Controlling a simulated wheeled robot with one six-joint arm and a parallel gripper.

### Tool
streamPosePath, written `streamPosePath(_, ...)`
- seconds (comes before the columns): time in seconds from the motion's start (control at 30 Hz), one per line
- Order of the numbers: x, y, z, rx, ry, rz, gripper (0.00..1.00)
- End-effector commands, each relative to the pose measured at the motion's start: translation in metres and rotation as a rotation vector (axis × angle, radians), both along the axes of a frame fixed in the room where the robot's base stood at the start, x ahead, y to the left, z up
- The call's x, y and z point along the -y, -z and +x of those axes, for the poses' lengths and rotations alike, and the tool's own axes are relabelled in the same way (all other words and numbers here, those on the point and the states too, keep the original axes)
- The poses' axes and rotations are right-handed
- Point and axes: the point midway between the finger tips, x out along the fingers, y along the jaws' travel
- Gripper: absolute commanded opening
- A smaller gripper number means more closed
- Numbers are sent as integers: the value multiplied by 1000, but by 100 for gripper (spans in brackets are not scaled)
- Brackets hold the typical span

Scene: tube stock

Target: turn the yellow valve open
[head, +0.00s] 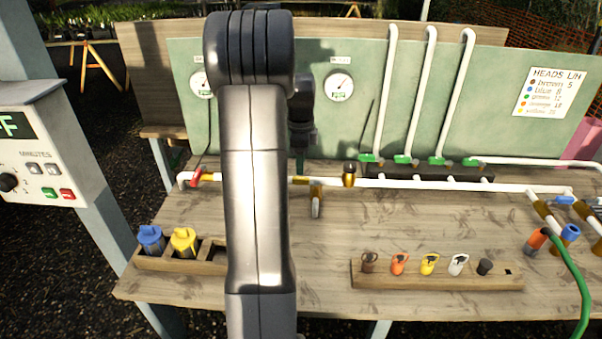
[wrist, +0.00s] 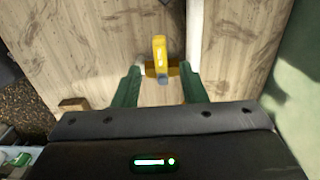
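My gripper (wrist: 160,72) is open, with one green finger on each side of the valve. Gaps show between the fingers and the handle, and nothing is held. In the head view, my arm covers most of the valve and gripper; a small yellow piece (head: 300,180) on the pipe line shows just right of the arm.
A red-handled valve (head: 195,177) sits on the pipe left of my arm. A brass valve with a pale lever (head: 316,205) and an upright brass fitting (head: 349,175) stand to the right. A wooden tag rack (head: 440,280) lies in front. Gauges line the green back panel (head: 340,87).

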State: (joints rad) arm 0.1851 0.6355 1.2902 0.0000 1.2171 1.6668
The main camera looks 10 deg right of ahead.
Motion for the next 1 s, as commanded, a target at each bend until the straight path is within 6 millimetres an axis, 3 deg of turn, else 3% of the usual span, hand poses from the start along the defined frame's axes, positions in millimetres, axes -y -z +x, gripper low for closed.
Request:
streamPosePath(0.1, 0, 22, -1, -4, -1, 1, 38)
streamPosePath(0.3, 0, 43, 0, -2, -1, 1, 38)
streamPosePath(0.67, 0, 48, 0, 2, -1, -1, 38)
streamPosePath(0.87, 0, 48, 0, 1, -1, 0, 1)
streamPosePath(1.0, 0, 48, 0, 2, -1, -1, 0)
